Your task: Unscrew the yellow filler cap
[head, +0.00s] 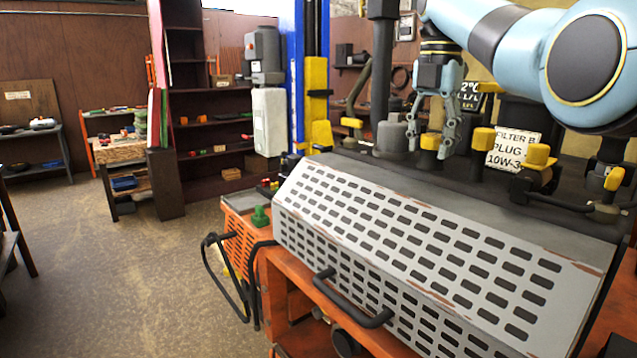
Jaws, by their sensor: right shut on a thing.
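My right gripper (430,147) reaches down from the upper right onto the engine deck. Its two fingers are shut on a yellow cap (430,141), one finger on each side of it. The cap sits upright on a dark neck behind the grey perforated cover (440,250). The fingers hide parts of the cap's sides, and I cannot tell whether it is loose on its neck. My left gripper is not in view.
Other yellow-topped fittings stand close by: one to the left (352,123), one to the right (483,138) and a T-shaped one (538,154). A white sign (513,149) stands behind. A dark vertical pipe (381,80) rises left of the gripper. Open floor lies left.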

